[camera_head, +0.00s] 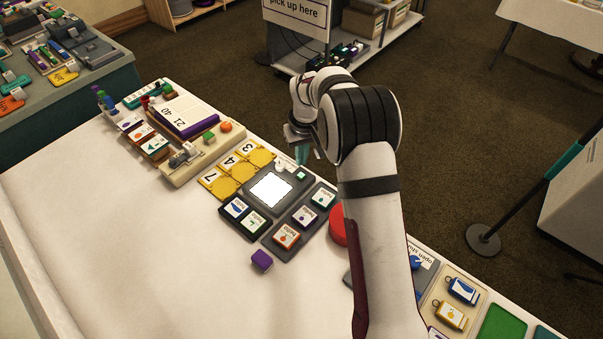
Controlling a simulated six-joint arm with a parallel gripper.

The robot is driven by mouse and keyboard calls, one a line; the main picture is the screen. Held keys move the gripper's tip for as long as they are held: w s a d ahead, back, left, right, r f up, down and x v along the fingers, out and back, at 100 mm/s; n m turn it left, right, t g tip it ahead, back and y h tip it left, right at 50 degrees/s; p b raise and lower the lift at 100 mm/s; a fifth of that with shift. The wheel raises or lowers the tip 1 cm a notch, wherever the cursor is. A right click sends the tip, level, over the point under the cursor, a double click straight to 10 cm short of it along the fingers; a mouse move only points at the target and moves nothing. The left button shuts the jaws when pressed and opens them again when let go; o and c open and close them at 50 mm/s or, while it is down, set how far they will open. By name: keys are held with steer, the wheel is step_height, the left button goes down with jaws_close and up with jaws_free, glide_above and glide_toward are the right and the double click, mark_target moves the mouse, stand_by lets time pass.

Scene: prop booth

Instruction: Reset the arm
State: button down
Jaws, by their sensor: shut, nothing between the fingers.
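My arm (370,200) rises from the lower right of the head view and bends over at the top. My gripper (303,152) points down above the far edge of the white table (130,240), close to a grey pad with a white square (270,188). Its fingers are shut and look empty. The fingertips are small and partly hidden by the wrist. I cannot tell their exact height over the table.
Several small cards lie on dark trays (285,237) below the gripper. A red round object (338,226) is partly behind my arm. A purple block (262,260) lies in front. Yellow numbered tags (240,170) and a book (185,117) are left. The near left table is bare.

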steer(key=shift+r, duration=0.15)
steer(key=s+d+r+m+g, duration=0.1)
steer(key=s+r+m, duration=0.1)
steer(key=s+r, duration=0.65)
steer(key=s+d+r+m, duration=0.1)
steer(key=s+r+m, duration=0.2)
steer(key=s+r, duration=0.55)
steer(key=s+f+m, duration=0.1)
steer(key=s, duration=1)
steer(key=s+f+m+g+y, duration=0.1)
steer(key=s+f+m, duration=0.1)
steer(key=s, duration=0.9)
steer(key=shift+a+f+m, duration=0.15)
steer(key=shift+f+m, duration=0.1)
steer(key=shift+m, duration=0.05)
